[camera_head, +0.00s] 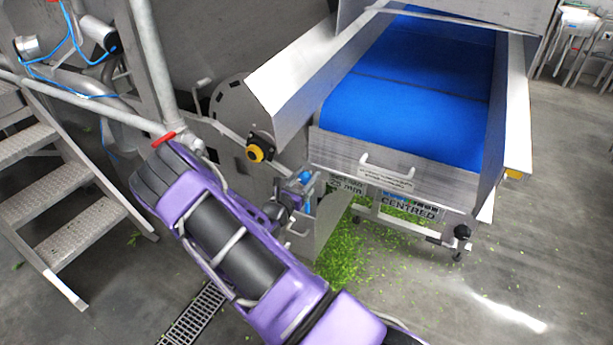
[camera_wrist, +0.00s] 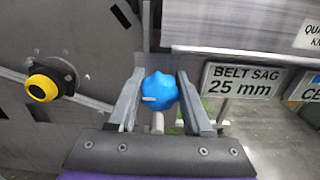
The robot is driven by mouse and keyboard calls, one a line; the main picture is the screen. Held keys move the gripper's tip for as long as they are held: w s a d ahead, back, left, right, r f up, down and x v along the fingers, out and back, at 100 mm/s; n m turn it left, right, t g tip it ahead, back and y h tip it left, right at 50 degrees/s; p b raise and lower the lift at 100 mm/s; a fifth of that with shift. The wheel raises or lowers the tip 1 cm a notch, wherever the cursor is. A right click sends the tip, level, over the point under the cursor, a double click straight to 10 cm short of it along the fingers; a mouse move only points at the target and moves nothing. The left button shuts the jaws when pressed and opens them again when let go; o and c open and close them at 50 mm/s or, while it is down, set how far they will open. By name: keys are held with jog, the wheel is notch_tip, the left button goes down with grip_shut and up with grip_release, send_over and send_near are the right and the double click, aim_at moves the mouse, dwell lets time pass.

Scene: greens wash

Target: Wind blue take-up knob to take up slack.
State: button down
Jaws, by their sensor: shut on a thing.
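The blue take-up knob (camera_wrist: 159,91) sits between the two fingers of my gripper (camera_wrist: 160,100) in the wrist view. It is lobed, with a small white mark on its left part. My gripper is shut on it. In the head view a bit of the knob (camera_head: 305,177) shows beside my gripper (camera_head: 297,190), below the near left corner of the blue conveyor belt (camera_head: 405,115). A sign reading "BELT SAG 25 mm" (camera_wrist: 240,82) hangs just right of the knob.
A yellow and black knob (camera_head: 255,153) is on the machine's side, left of my gripper. A "CENTRED" sign (camera_head: 408,207) hangs under the belt end. Metal steps (camera_head: 45,165) stand at left. Green leaf scraps (camera_head: 345,250) litter the floor. The floor at right is open.

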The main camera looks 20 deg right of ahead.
jog(key=m+b, duration=0.1)
jog(key=m, duration=0.2)
jog(key=shift+f, duration=0.1)
jog(key=m+b, duration=0.1)
jog(key=m, duration=0.3)
jog(key=shift+s, duration=0.1)
jog(key=m+b, duration=0.2)
jog(key=m, duration=0.1)
jog(key=shift+d+f+m+b, duration=0.1)
jog(key=shift+f+m+b, duration=0.05)
jog(key=shift+m+b, duration=0.2)
jog(key=m+b, duration=0.3)
jog(key=shift+f+m, duration=0.15)
jog(key=shift+m, duration=0.2)
jog(key=shift+s+r+m+b, duration=0.15)
jog(key=shift+m+b, duration=0.3)
jog(key=shift+m, duration=0.45)
jog(key=m, duration=0.4)
jog(key=shift+m, duration=0.3)
jog(key=m, duration=0.6)
jog(key=shift+m, duration=0.4)
